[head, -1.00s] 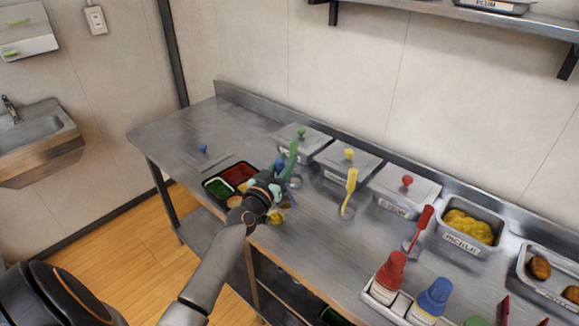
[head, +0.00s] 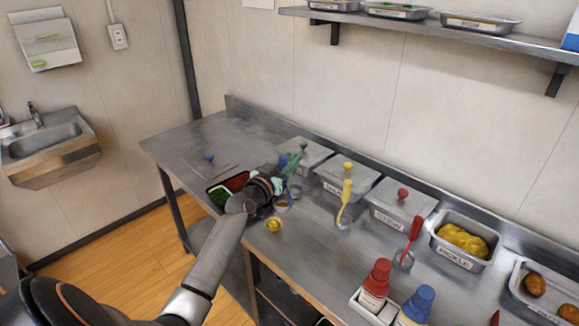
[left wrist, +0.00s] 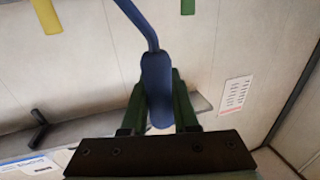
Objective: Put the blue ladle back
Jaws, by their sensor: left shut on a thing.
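My left gripper (head: 281,178) is shut on the blue ladle (left wrist: 157,85). In the left wrist view the blue handle stands between the two dark fingers, and its thin bent shaft runs off the top edge. In the head view only a small blue part of the ladle (head: 283,160) shows beside the green ladle (head: 294,165); its bowl cannot be made out. The gripper is over the counter, at the right end of the black tray (head: 209,187). A small round holder (head: 282,204) is close to the gripper. My right gripper is not in view.
A yellow ladle (head: 346,195) and red ladle (head: 413,232) stand right of the gripper. Lidded containers (head: 345,178) line the wall. A yellow-filled cup (head: 274,225) is near the front edge.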

